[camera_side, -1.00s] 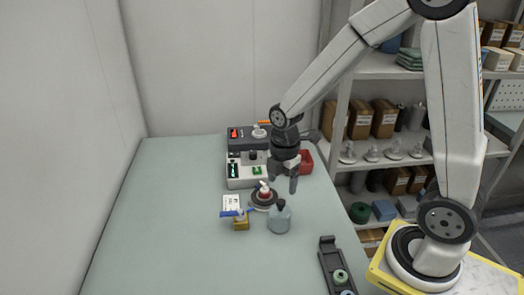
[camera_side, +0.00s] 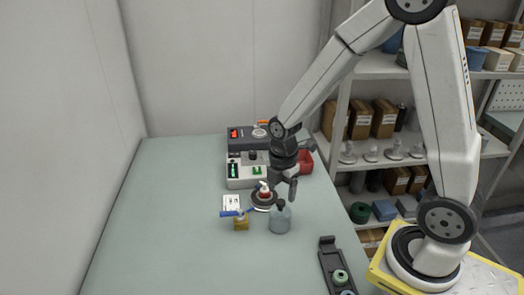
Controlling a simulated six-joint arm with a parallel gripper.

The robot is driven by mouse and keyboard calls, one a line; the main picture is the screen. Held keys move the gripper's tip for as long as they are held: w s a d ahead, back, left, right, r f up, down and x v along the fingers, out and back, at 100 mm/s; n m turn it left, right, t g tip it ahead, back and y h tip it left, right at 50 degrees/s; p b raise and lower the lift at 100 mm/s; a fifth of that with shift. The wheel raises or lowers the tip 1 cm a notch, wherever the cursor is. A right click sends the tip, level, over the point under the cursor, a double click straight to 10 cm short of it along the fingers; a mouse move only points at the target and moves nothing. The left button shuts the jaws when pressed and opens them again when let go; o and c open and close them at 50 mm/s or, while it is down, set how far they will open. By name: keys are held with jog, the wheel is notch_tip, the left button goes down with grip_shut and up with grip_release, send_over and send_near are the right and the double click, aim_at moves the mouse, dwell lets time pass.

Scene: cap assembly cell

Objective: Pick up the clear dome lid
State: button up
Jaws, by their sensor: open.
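A translucent blue-grey rounded piece with a dark knob (camera_side: 280,219) stands upright on the table; it looks like the clear dome lid. My gripper (camera_side: 282,193) points down just above its knob, with the fingers spread. The fingers look empty, and I cannot tell whether they touch the knob. A dark round base (camera_side: 263,205) with a red and white part on it sits just left of the gripper.
A yellow block with a blue bar (camera_side: 241,223) and a white card (camera_side: 231,202) lie to the left. A grey instrument (camera_side: 241,176) and a red bin (camera_side: 305,161) stand behind. A dark rail (camera_side: 330,262) lies at front right. The table's left side is clear.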

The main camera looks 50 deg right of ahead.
aim_at(281, 201)
jog(key=shift+f, duration=2.6)
grip_shut()
